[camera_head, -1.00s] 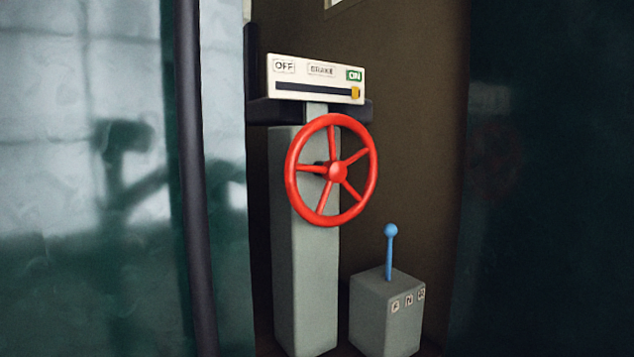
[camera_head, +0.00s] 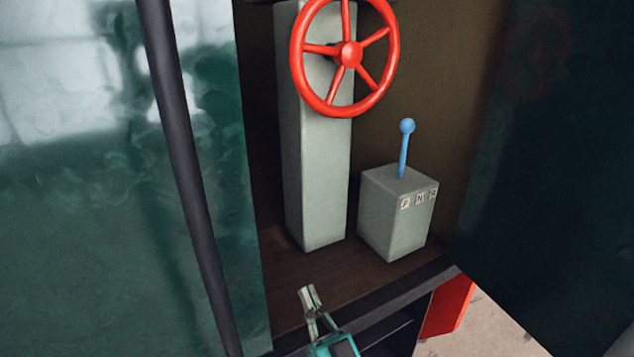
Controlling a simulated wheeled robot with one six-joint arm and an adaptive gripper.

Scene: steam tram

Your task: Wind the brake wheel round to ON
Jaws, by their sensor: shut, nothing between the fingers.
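The red brake wheel (camera_head: 348,54) is mounted on a tall grey-green post (camera_head: 317,160) on the cab floor. Its top edge is cut off by the top of the picture, and the indicator plate above it is out of view now. My gripper (camera_head: 308,292) is low in the picture, near the edge of the cab floor. It is shut and empty, well below the wheel and apart from it.
A grey box (camera_head: 395,215) with a blue ball-topped lever (camera_head: 404,150) stands right of the post. A dark upright pole (camera_head: 180,150) and green panel stand at left, a dark panel (camera_head: 540,170) at right. The cab floor (camera_head: 290,275) in front is clear.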

